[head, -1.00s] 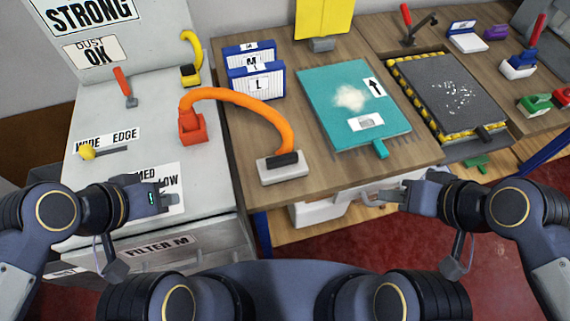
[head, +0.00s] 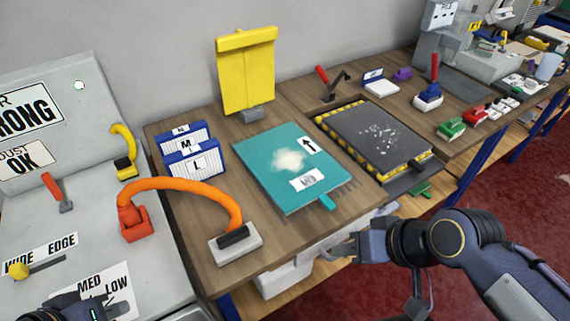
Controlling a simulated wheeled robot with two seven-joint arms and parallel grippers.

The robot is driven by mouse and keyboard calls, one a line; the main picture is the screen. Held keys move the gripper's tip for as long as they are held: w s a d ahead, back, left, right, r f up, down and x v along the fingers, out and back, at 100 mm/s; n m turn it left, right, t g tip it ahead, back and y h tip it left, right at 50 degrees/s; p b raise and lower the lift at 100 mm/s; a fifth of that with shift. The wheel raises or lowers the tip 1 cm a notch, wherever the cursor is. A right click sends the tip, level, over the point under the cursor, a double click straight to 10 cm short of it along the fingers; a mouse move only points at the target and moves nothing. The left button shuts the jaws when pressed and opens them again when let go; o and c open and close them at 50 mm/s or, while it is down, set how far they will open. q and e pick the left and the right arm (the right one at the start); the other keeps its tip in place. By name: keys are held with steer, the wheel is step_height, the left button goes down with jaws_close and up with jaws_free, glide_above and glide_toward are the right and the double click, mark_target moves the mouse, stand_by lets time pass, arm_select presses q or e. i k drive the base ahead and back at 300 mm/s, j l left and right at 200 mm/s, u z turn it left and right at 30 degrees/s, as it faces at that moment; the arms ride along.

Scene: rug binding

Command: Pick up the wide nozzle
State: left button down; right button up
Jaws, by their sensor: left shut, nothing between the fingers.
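No part in view is labelled as the wide nozzle. The likeliest is the pale grey block with a black top (head: 235,243), lying at the front left of the wooden bench at the end of an orange hose (head: 190,187). My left gripper (head: 115,308) is at the bottom left edge, partly cut off, over the grey machine by the MED/LOW label. It is shut and empty, well left of the block. My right gripper (head: 335,251) is in front of the bench edge, right of the block and apart from it. I cannot tell its finger gap.
The hose's other end is a red fitting (head: 133,222) on the grey machine. A yellow knob (head: 18,270) sits by the WIDE/EDGE label. A teal mat (head: 265,185), blue-and-white filter boxes (head: 195,160) and a black tray (head: 375,140) occupy the bench. A white drawer (head: 285,280) is below.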

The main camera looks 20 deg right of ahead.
mark_target(227, 248)
steer(key=z, duration=1)
steer(key=k+j+z, duration=0.2)
steer(key=z, duration=0.2)
steer(key=k+j+z, duration=0.35)
steer(key=i+l, duration=0.05)
